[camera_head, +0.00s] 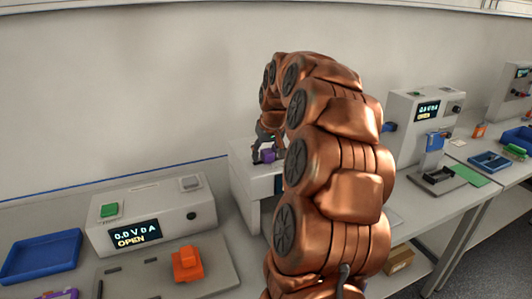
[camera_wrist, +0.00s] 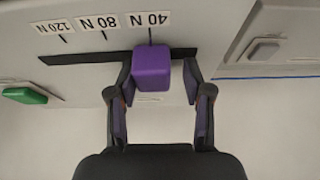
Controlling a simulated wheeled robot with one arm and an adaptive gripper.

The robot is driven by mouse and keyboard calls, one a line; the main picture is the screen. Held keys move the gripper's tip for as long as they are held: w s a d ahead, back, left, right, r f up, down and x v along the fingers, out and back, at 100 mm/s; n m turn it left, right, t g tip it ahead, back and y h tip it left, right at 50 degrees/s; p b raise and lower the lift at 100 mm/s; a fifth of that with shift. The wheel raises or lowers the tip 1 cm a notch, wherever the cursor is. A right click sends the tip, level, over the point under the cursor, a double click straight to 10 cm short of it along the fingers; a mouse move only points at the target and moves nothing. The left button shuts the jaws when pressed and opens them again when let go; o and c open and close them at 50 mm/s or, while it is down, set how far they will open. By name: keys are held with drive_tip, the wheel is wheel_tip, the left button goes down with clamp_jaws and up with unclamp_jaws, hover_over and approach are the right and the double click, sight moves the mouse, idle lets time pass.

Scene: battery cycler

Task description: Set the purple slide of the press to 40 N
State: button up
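The purple slide (camera_wrist: 152,68) sits in a dark slot (camera_wrist: 88,57) on the pale face of the press. In the wrist view the labels are upside down: 120 N, 80 N and 40 N from left to right. The slide is in line with the 40 N tick (camera_wrist: 150,37), near the slot's right part. My gripper (camera_wrist: 158,85) is open, one finger on each side of the slide. A gap shows on the right; the left finger is close, contact unclear. In the head view, the slide (camera_head: 268,156) shows on the press (camera_head: 243,178), partly hidden by my arm.
A green button (camera_wrist: 25,95) and a grey button (camera_wrist: 264,50) flank the slot in the wrist view. In the head view, a cycler box (camera_head: 170,210) reading OPEN, an orange block (camera_head: 187,264) and a blue tray (camera_head: 42,256) are at left. More stations stand at right.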

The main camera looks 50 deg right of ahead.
drive_tip(key=shift+o, duration=0.7)
drive_tip(key=shift+s+d+r, duration=0.1)
drive_tip(key=shift+r, duration=0.05)
drive_tip(key=v, duration=1.1)
drive_tip(key=shift+s+r, duration=0.2)
drive_tip(key=shift+r, duration=0.15)
